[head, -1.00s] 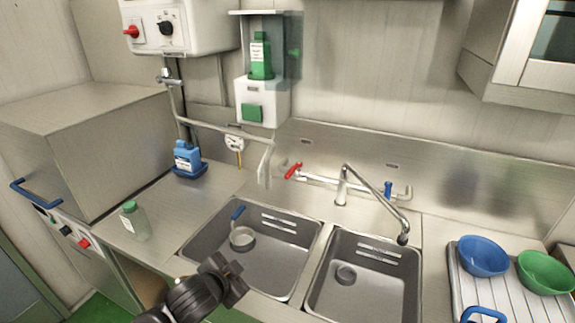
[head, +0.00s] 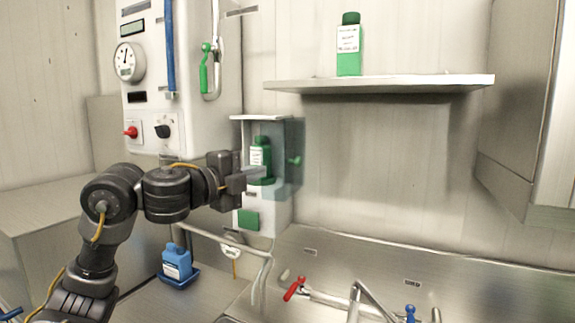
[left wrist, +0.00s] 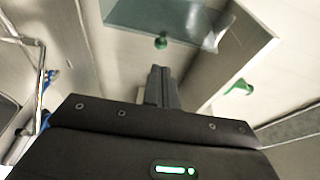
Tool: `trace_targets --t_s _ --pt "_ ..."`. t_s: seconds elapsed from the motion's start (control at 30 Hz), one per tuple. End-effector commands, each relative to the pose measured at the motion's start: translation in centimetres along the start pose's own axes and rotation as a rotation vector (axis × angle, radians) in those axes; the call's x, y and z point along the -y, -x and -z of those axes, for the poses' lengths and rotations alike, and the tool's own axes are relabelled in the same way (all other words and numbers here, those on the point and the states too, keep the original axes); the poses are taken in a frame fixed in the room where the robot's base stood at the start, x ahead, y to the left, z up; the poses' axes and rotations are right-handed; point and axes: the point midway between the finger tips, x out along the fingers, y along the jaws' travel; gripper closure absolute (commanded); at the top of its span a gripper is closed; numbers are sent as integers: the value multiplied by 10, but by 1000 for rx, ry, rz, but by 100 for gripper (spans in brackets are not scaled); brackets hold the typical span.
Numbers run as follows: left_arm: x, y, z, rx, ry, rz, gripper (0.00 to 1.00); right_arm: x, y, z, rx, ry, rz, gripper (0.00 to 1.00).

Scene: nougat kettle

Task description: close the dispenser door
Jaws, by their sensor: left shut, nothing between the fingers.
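The dispenser (head: 279,213) is a white wall unit with a green pad on its front and a green bottle (head: 266,144) inside. Its clear tinted door (head: 290,180) with a green knob (head: 295,160) stands swung out at the right side; the door also shows at the top of the left wrist view (left wrist: 150,15). My left gripper (head: 262,173) is shut and empty, its fingers in front of the bottle, left of the knob. The fingers also show in the left wrist view (left wrist: 158,70), below the knob (left wrist: 161,42). I cannot tell whether they touch the door. My right gripper is out of view.
A white shelf (head: 380,84) with another green bottle (head: 348,50) is at upper right. A control box (head: 165,80) is on the wall at left. A blue bottle (head: 177,262) stands below my left arm. A red-handled tap (head: 294,289) is at the bottom.

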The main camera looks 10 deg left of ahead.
Motion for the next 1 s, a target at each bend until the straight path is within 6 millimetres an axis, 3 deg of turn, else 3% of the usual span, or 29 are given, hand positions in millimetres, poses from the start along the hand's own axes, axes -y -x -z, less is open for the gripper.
trace_targets --t_s 0.27,0.7,1.0 --pt "5 -7 0 -2 -4 -1 100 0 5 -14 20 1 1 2" --pt "5 -78 0 -2 -1 -3 100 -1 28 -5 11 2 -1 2" --pt "4 -99 0 -1 -6 0 100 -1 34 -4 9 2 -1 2"
